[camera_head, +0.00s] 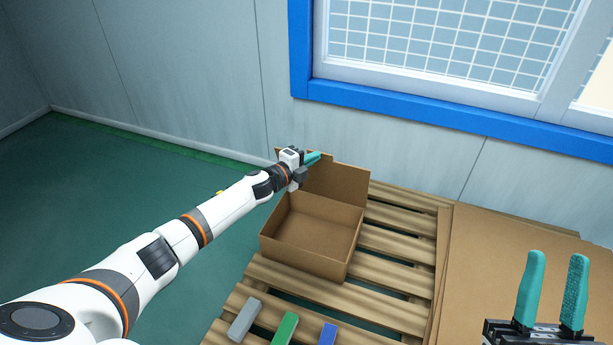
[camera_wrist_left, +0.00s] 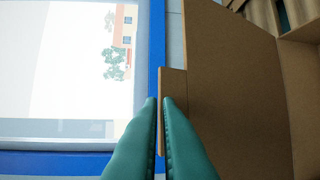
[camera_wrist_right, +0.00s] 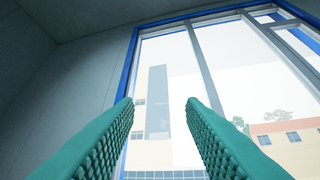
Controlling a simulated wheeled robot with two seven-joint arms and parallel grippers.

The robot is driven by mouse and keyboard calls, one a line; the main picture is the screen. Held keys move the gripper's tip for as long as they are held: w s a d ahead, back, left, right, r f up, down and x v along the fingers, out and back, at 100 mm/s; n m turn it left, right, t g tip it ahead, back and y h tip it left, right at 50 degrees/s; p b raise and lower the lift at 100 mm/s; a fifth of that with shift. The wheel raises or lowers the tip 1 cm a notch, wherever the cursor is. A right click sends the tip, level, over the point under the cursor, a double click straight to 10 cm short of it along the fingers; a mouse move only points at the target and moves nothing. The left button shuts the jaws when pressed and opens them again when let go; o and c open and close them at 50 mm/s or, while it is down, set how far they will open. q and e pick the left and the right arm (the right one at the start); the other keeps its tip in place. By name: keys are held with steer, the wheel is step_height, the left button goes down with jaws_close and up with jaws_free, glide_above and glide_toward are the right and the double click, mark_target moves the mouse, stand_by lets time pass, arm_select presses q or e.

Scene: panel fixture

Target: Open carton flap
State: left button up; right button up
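The brown carton (camera_head: 310,240) sits on the pallet with its top open. Its flap (camera_head: 338,182) stands raised at the back side, near the wall, and fills the right of the left wrist view (camera_wrist_left: 235,95). My left gripper (camera_head: 313,158) is at the flap's upper edge. In the left wrist view its fingers (camera_wrist_left: 160,102) are close together, one on each side of the thin cardboard edge, shut on the flap. The carton's inside looks empty. My right gripper (camera_head: 556,256) is open and empty at the lower right, fingers pointing up; its fingers also show in the right wrist view (camera_wrist_right: 161,100).
A wooden pallet (camera_head: 400,243) lies under the carton. Grey (camera_head: 244,319), green (camera_head: 285,328) and blue (camera_head: 328,334) blocks lie in front of it. Flat cardboard (camera_head: 500,260) lies to the right. The wall and blue-framed window (camera_head: 420,115) stand close behind.

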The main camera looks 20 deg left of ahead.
arm_select(q)
steer(key=o, duration=0.4)
steer(key=shift+s+f, duration=0.2)
steer(key=shift+f, duration=0.35)
